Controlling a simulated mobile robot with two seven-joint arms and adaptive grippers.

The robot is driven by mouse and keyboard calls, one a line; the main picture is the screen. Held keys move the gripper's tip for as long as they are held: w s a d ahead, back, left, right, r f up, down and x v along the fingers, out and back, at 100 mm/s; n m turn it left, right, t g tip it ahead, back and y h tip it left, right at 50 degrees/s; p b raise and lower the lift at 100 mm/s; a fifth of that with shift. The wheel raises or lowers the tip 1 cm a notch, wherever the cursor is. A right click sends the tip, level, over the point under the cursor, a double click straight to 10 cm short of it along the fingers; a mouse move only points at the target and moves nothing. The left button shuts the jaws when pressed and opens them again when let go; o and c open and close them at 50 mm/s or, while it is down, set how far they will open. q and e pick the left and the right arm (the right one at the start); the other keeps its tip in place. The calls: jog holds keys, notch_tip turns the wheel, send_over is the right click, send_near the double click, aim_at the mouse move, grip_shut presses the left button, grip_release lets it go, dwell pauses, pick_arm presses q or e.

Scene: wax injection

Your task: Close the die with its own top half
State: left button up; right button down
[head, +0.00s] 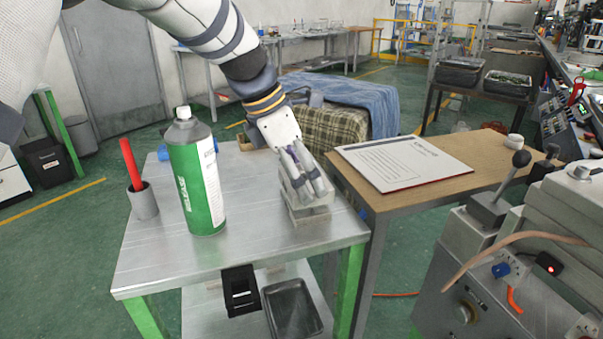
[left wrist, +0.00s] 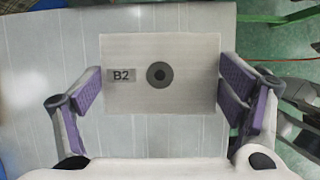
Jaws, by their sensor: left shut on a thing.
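My left gripper (head: 308,180) points down over the right part of the metal table and is shut on the die's top half (head: 291,190), a pale grey block. In the left wrist view the top half (left wrist: 190,90) has a "B2" label and a round dark hole, and sits between the purple finger pads of my left gripper (left wrist: 160,92). The die's lower half (head: 308,214) stands on the table directly below the held block. The two look stacked or nearly so; I cannot tell whether they touch all round. My right gripper is not in view.
A green and grey spray can (head: 195,175) and a grey cup (head: 143,203) with a red stick stand on the table's (head: 225,262) left part. A wooden table with a white sheet (head: 403,163) is at the right, beside a machine with levers (head: 500,190). The table's front is clear.

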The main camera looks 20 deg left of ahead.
pick_arm(q)
jog(key=shift+f, duration=0.95)
jog(key=o, duration=1.3)
jog(key=v, duration=1.2)
